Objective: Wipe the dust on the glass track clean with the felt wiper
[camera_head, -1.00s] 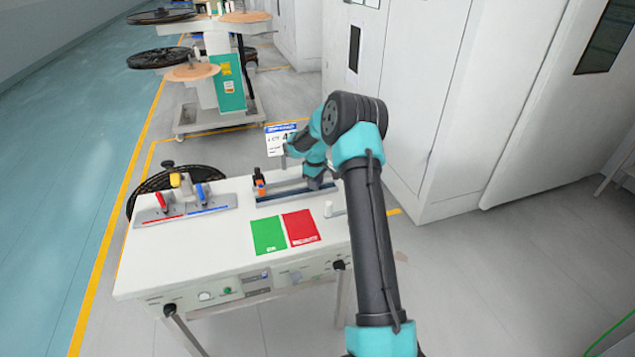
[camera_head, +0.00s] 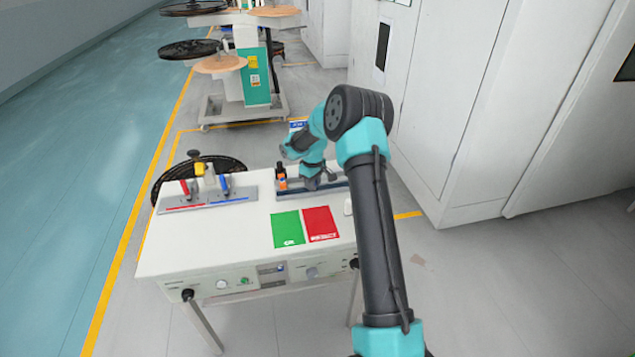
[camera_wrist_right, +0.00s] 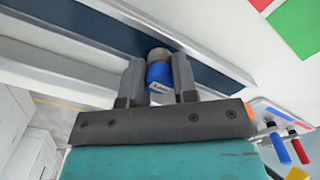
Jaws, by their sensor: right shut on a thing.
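The glass track (camera_head: 333,188) is a long dark strip on a pale rail at the back right of the white table. It crosses the right wrist view as a dark blue band (camera_wrist_right: 100,32). My right gripper (camera_wrist_right: 158,85) is shut on the felt wiper (camera_wrist_right: 159,73), a small blue piece with a grey-beige end. The wiper is at the track; I cannot tell whether it touches. In the head view my right gripper (camera_head: 312,182) is over the track's middle and hides the wiper. I cannot make out dust. My left gripper is not in view.
Small dark and orange bottles (camera_head: 281,180) stand at the track's left end. A green card (camera_head: 288,229) and a red card (camera_head: 321,223) lie in front. A stand with red, yellow and blue levers (camera_head: 208,195) is at the left. The table's front left is clear.

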